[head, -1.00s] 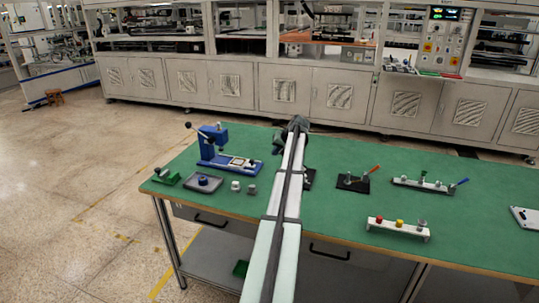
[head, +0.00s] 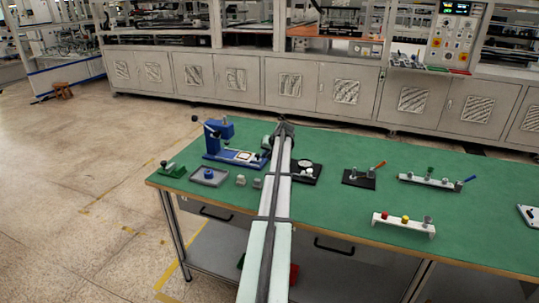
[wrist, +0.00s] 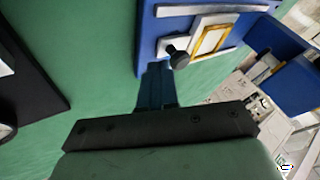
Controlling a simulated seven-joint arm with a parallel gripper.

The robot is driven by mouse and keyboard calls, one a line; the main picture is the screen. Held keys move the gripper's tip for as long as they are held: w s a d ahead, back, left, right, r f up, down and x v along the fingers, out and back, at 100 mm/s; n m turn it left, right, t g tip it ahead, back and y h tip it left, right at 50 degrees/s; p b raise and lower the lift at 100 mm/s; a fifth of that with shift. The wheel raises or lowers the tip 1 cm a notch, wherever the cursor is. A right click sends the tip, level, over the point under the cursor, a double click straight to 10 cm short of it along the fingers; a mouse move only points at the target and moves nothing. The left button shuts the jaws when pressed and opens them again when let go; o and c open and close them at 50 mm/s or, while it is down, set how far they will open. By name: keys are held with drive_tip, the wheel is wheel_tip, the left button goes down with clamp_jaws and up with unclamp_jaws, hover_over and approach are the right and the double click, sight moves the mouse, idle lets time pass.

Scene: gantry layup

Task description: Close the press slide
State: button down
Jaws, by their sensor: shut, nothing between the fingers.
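The blue press (head: 214,134) stands at the left part of the green table. Its slide (head: 243,156), a pale plate with a yellow-edged square, sticks out of the press towards the right. In the wrist view the slide (wrist: 209,42) carries a dark round knob (wrist: 178,57) at its near end. My gripper (wrist: 156,72) is shut and empty, its blue fingertips close beside the knob; I cannot tell whether they touch it. In the head view my gripper (head: 269,143) is at the right end of the press, its fingertips partly hidden.
A black fixture (head: 306,173) stands right of my arm. A white rack with coloured knobs (head: 403,224) is farther right.

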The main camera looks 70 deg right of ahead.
sight(251, 155)
drive_tip(key=shift+w, duration=0.1)
drive_tip(key=w, duration=1)
drive_tip(key=s, duration=0.4)
drive_tip(key=shift+s+d, duration=0.15)
drive_tip(key=shift+d, duration=0.2)
drive_tip(key=v, duration=1)
drive_tip(key=shift+s, duration=0.1)
